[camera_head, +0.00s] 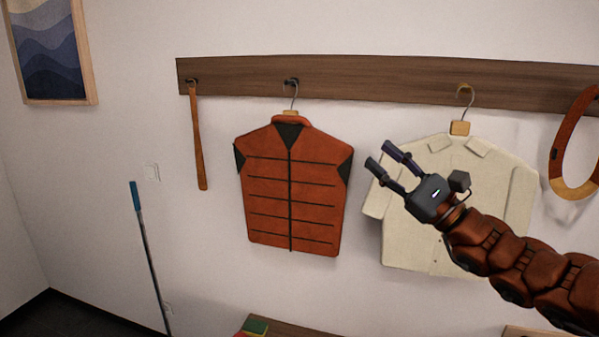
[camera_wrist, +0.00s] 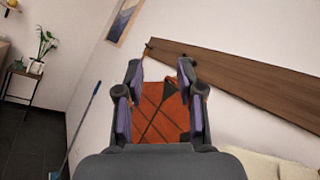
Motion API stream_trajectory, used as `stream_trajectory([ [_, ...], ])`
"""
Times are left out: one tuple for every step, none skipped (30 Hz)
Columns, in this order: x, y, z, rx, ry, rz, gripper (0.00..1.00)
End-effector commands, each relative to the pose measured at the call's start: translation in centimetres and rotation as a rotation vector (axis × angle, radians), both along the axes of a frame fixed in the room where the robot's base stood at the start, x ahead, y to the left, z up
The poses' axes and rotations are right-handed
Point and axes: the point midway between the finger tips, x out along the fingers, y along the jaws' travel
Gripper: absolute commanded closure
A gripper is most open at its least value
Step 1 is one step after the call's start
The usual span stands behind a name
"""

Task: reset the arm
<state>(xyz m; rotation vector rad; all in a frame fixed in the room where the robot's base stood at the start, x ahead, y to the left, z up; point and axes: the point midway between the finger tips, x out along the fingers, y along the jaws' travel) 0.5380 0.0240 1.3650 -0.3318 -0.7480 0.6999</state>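My gripper (camera_head: 379,157) is raised in front of the wall, its two fingers apart with nothing between them. It overlaps the left part of a cream shirt (camera_head: 480,215) in the head view. My brown arm comes in from the lower right. In the wrist view the gripper (camera_wrist: 160,75) points toward an orange quilted vest (camera_wrist: 165,110), seen between the open fingers. The vest hangs to the left of the gripper in the head view (camera_head: 270,190). I see no contact between the gripper and either garment.
A wooden rail (camera_head: 380,80) holds the garments, a brown strap (camera_head: 199,140) and an orange-brown ring (camera_head: 574,150). A blue-topped pole (camera_head: 150,260) stands at left. A bench (camera_head: 310,331) edges in below. The wrist view shows a plant (camera_wrist: 42,50) on a small table (camera_wrist: 22,75).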

Motion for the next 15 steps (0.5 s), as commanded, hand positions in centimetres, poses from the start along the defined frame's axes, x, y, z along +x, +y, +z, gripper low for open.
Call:
stream_trajectory([
  [-1.3, 2.6, -0.5, -0.065, -0.013, 0.045, 0.62],
  [-2.0, 4.0, -1.0, -0.106, -0.018, 0.071, 0.62],
  [-3.1, 5.9, -1.7, -0.161, -0.027, 0.107, 0.62],
  [-4.0, 7.1, -2.2, -0.202, -0.034, 0.132, 0.62],
  [-4.9, 8.4, -2.8, -0.244, -0.042, 0.159, 0.62],
  [-6.2, 10.1, -3.7, -0.304, -0.052, 0.195, 0.62],
  [-7.1, 11.2, -4.4, -0.347, -0.061, 0.222, 0.62],
  [-8.1, 12.2, -5.2, -0.391, -0.069, 0.249, 0.62],
  [-9.4, 13.6, -6.3, -0.453, -0.079, 0.285, 0.62],
  [-10.4, 14.5, -7.3, -0.499, -0.087, 0.312, 0.62],
  [-11.5, 15.3, -8.2, -0.545, -0.097, 0.340, 0.62],
  [-12.9, 16.3, -9.5, -0.610, -0.110, 0.375, 0.62],
  [-14.1, 16.9, -10.5, -0.660, -0.119, 0.403, 0.62],
  [-15.2, 17.5, -11.6, -0.709, -0.128, 0.431, 0.62],
  [-16.6, 18.0, -13.2, -0.778, -0.139, 0.469, 0.62],
])
